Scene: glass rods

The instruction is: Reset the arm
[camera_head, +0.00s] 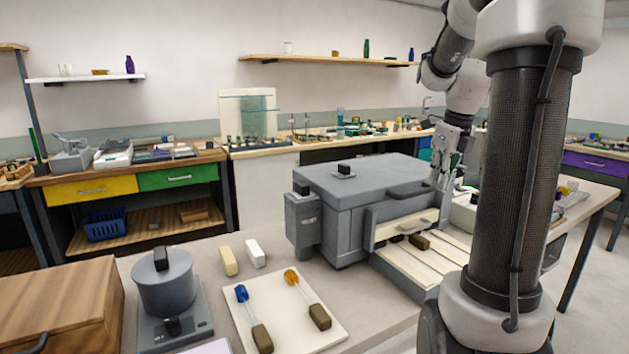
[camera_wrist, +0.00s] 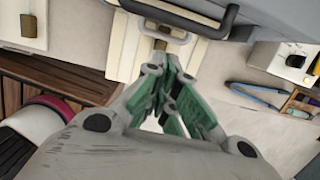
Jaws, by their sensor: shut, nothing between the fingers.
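My gripper (camera_head: 446,165) hangs fingers down at the front right of the grey box-shaped furnace (camera_head: 345,185), close to its front handle. In the wrist view my gripper (camera_wrist: 172,75) has its green-padded fingers together and empty. A dark bar handle (camera_wrist: 190,14) and a cream slatted surface (camera_wrist: 125,60) lie beyond the fingertips. In the head view a tray (camera_head: 425,255) with cream slats extends from the furnace's front, with dark-handled pieces (camera_head: 420,241) at its opening. My arm's upper links rise at the right.
A white board (camera_head: 285,335) holds a blue-tipped rod (camera_head: 242,294) and an orange-tipped rod (camera_head: 292,278), both dark-handled. A grey round pot (camera_head: 165,285) and a wooden box (camera_head: 60,305) stand at the left.

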